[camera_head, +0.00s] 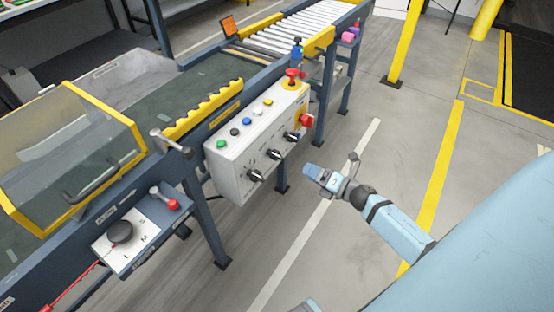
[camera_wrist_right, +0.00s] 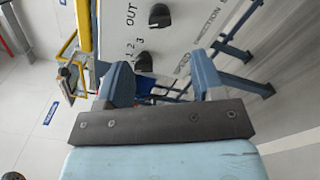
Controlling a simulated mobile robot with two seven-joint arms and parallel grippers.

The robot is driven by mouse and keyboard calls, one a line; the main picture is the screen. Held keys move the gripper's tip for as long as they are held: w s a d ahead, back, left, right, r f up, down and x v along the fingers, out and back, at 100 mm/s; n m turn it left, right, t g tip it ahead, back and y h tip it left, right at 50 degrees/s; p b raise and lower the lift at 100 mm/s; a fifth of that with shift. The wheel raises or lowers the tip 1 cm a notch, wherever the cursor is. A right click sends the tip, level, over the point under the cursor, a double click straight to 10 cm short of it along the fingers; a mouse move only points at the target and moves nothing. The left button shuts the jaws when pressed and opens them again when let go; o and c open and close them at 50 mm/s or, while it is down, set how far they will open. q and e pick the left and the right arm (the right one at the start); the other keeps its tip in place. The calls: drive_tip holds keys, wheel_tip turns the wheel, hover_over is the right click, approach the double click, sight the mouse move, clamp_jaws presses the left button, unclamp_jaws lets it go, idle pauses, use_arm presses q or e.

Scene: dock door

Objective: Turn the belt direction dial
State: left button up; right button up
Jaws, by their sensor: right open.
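A white control box (camera_head: 245,140) hangs on the conveyor's side. Its front carries three black dials: a lower-left one (camera_head: 255,175), a middle one (camera_head: 274,154) and an upper-right one (camera_head: 291,136). Which is the belt direction dial cannot be read in the head view. The right wrist view shows two black dials, one (camera_wrist_right: 159,15) near "OUT" and one (camera_wrist_right: 142,62) near "1 2 3"; part of a "...CTION" label shows to their right. My right gripper (camera_head: 313,173) is open and empty, in front of the box and apart from the dials; its fingers (camera_wrist_right: 162,84) are spread. My left gripper is not in view.
Coloured push buttons (camera_head: 245,121) line the box's upper face, with a red mushroom button (camera_head: 292,73) at its far end. A yellow-framed guard (camera_head: 70,150) and a small panel with a black knob (camera_head: 120,232) are at left. Floor right of my gripper is clear.

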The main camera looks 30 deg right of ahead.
sight(282, 158)
drive_tip(key=x, duration=1.1)
drive_tip(key=shift+w+b, duration=0.25)
drive_tip(key=shift+b, duration=0.15)
drive_tip(key=shift+c, duration=0.4)
drive_tip(key=c, duration=0.9)
drive_tip(key=shift+o, duration=0.2)
